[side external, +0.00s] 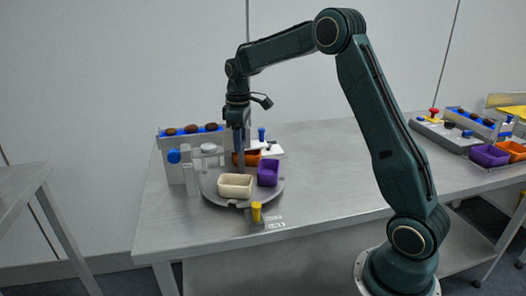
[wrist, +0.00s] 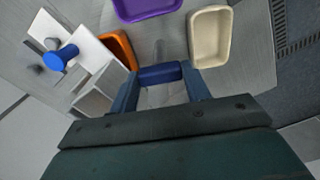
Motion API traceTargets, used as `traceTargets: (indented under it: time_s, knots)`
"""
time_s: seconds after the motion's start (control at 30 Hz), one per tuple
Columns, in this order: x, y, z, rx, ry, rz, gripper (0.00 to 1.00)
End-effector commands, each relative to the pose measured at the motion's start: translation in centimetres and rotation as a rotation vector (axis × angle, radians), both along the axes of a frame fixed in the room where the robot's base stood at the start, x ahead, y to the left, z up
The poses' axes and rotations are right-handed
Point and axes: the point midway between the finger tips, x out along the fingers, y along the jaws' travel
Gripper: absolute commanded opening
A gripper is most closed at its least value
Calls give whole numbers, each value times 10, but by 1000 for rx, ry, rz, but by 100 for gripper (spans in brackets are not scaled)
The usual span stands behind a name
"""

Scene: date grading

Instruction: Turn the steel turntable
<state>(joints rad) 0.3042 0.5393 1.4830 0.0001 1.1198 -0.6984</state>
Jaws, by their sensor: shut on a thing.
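The steel turntable (side external: 211,190) is a round grey disc on the table in the side view. It carries a cream tray (side external: 235,186), a purple tray (side external: 268,173) and an orange tray (side external: 246,158), partly hidden. My gripper (side external: 239,152) points down over the turntable, behind the cream tray. In the wrist view, my gripper (wrist: 161,76) is shut on a dark blue rounded piece (wrist: 160,72) between its fingertips. The cream (wrist: 209,38), purple (wrist: 147,8) and orange (wrist: 118,47) trays lie around it. How the blue piece joins the turntable is hidden.
A raised blue trough (side external: 204,128) with brown dates stands behind the turntable. A blue knob on a white plate (wrist: 62,57) is close to my gripper. A yellow peg (side external: 256,212) stands at the front. The table to the right is clear up to another station.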

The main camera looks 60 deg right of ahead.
Motion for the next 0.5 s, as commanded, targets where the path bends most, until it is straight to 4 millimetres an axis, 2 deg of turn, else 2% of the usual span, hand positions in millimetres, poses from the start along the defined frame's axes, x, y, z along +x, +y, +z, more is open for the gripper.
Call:
traceTargets:
  time_s: [0.5]
  knots:
    - [1,0,1,-1,-4,254,6]
